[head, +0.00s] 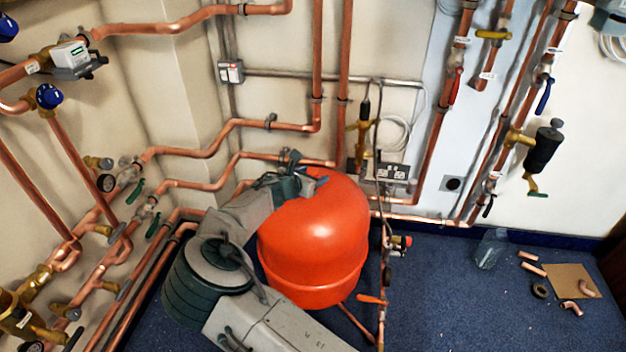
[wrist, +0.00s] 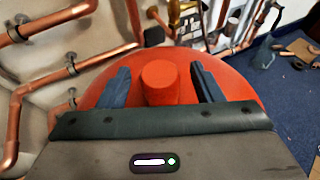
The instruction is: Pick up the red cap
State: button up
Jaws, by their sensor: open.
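The red cap (wrist: 161,83) is a short upright cylinder on top of the red tank (head: 313,240), close in colour to it. In the wrist view it stands between the two dark fingers of my gripper (wrist: 160,74), with a visible gap on each side. In the head view my gripper (head: 303,178) is at the top of the tank, reaching in from the left. My gripper is open and holds nothing. I cannot make out the cap in the head view, where my gripper covers that area.
Copper pipes (head: 230,125) run along the walls behind and left of the tank. A pipe with valves (head: 385,270) stands close to its right. A clear container (head: 491,249), a cardboard sheet (head: 572,281) and pipe pieces lie on the blue floor at right.

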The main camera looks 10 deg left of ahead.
jog(key=shift+x, duration=1.15)
jog(key=c, duration=1.1)
jog(key=shift+o, duration=0.2)
jog(key=shift+r, duration=0.1)
jog(key=shift+r, duration=0.6)
notch_tip(320, 180, up, 3)
jog(key=shift+f+p, duration=0.1)
jog(key=shift+p, duration=0.6)
jog(key=s+d+r+p, duration=0.1)
jog(key=s+d+r, duration=0.4)
jog(key=d, duration=0.5)
jog(key=shift+s+d+r, duration=0.15)
jog(key=shift+s+r, duration=0.15)
jog(key=shift+r, duration=0.65)
